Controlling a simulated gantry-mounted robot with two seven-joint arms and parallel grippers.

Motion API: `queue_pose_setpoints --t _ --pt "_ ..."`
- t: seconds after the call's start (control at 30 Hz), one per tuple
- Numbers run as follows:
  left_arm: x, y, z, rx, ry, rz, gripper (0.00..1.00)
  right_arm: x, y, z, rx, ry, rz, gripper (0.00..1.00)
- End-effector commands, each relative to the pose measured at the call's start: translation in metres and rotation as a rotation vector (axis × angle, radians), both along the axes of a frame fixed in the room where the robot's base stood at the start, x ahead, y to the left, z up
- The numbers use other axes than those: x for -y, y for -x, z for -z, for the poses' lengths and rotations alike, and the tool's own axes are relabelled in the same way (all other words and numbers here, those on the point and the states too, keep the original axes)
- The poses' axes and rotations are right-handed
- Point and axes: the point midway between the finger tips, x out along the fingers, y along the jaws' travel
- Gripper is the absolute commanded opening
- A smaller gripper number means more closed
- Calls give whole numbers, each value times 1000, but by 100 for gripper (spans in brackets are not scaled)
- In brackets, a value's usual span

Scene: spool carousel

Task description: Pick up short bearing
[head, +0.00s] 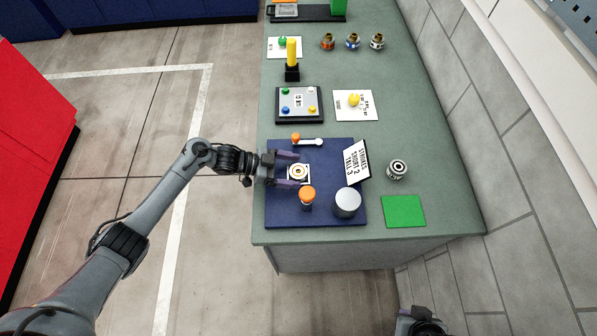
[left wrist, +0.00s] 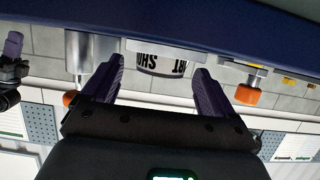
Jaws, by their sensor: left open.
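The short bearing (head: 298,172) shows from above as a round, ringed piece on a white square on the blue mat.
On the blue mat (head: 280,211) stand an orange-topped post (head: 307,196), a grey cylinder (head: 347,202), an orange-knobbed lever (head: 309,140) and a strikes sign (head: 356,161). Another ringed cylinder (head: 397,168) and a green pad (head: 403,211) lie to the right. Bare bench (head: 430,150) lies beyond.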

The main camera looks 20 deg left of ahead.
Motion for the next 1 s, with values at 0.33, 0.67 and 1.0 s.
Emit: queue_pose_setpoints --t 0.33,0.67,1.0 --pt "1 -1 0 0 0 -1 70 0 1 1 -2 0 0 0" --pt "1 0 0 0 0 0 20 0 1 1 -2 0 0 0" --pt "1 -1 -2 3 1 0 14 0 1 1 -3 0 0 0"
